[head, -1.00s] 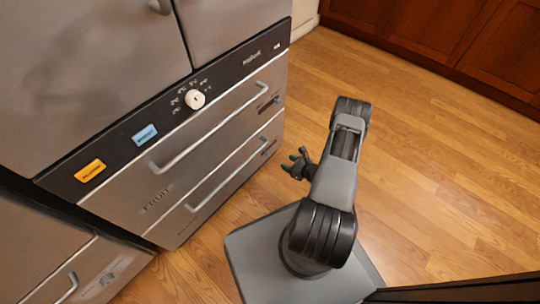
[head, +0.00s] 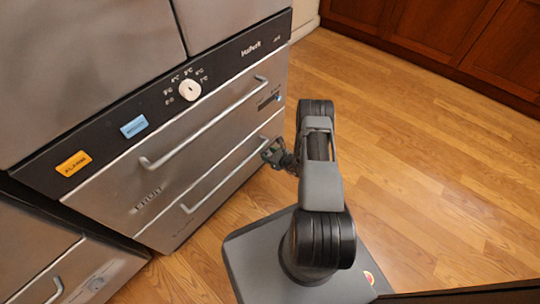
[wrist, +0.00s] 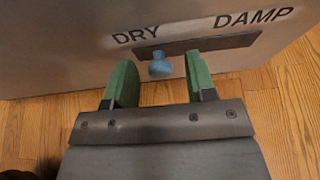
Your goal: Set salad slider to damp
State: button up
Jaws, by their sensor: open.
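The wrist view shows a slider with a blue knob (wrist: 160,66) at the left part of a dark slot (wrist: 215,43), below the word DRY. The word DAMP is above the slot's right part. My gripper (wrist: 159,68) is open, with one green finger on each side of the knob in the picture. Neither finger appears to touch it, and I cannot tell whether the tips reach around it. In the head view my gripper (head: 270,152) is at the right end of the lower drawer (head: 180,228), hiding that drawer's slider. The drawer's name is not readable.
The upper drawer (head: 205,150), marked FRUIT, has its own slider (head: 269,99) and a long bar handle (head: 205,128). The lower drawer's bar handle (head: 222,180) runs left of my gripper. A white dial (head: 190,90) sits on the black panel above. Wooden floor (head: 420,180) is clear to the right.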

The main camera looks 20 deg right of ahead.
grip_shut()
dwell(0.4)
